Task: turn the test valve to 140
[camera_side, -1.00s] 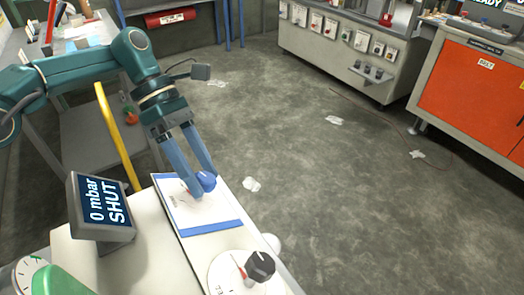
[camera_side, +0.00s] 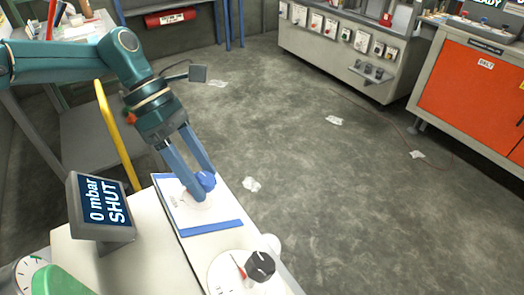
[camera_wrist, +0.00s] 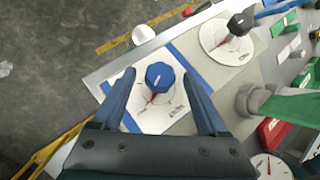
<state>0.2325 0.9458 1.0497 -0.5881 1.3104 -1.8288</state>
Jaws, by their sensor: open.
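The blue knob, which I take as the test valve, (camera_wrist: 160,77) sits on a white dial plate (camera_wrist: 155,116) with a red pointer in the wrist view. In the side view the blue knob (camera_side: 206,180) is partly hidden by a finger. My gripper (camera_side: 204,182) is open, its two blue fingers on either side of the knob; in the wrist view the gripper (camera_wrist: 165,85) shows a gap between each finger and the knob. A display (camera_side: 104,207) reads "0 mbar SHUT". The dial's numbers are too small to read.
A black knob (camera_side: 260,266) on a round white dial stands on the same bench, near its front edge. A green-rimmed gauge (camera_side: 30,276) is at the lower left. A yellow rail (camera_side: 118,135) rises behind the display. Open floor lies to the right.

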